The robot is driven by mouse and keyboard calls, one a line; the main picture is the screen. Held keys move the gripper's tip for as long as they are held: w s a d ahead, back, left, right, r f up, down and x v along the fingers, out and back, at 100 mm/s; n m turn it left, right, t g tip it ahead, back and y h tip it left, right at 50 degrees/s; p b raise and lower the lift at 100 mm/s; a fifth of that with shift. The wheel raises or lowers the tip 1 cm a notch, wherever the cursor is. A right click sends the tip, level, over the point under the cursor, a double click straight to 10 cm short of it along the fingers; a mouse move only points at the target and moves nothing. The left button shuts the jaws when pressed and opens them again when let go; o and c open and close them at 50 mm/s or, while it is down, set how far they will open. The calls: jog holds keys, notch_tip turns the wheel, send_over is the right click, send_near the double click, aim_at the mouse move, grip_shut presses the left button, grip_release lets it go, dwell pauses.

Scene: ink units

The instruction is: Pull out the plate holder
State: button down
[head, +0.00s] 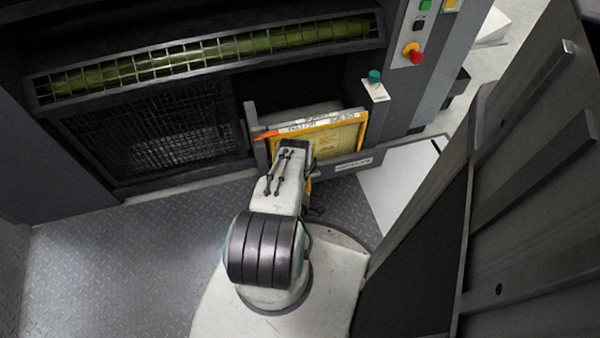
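The plate holder (352,164) is a dark grey frame at the front of the machine, with a pale label on its lower bar and an upright post on its left. A yellow-framed plate (347,137) with a white lettered strip along its top stands in it, leaning slightly. My arm reaches up to the front of the holder and covers its lower left part. My gripper is mostly hidden under the arm; small dark parts show beside the arm, but I cannot tell its fingers or whether they touch the holder.
The dark machine has a green roller (200,62) behind a grille and a mesh panel (165,130). A green button (375,77) and a red knob (412,54) are at right. A large dark panel (500,190) stands close on the right. The chequered floor (120,250) at left is clear.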

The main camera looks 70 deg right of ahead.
jog(key=shift+s, duration=0.1)
dwell(0.3)
jog(key=c, duration=1.1)
grip_release()
jog(key=shift+c, duration=0.3)
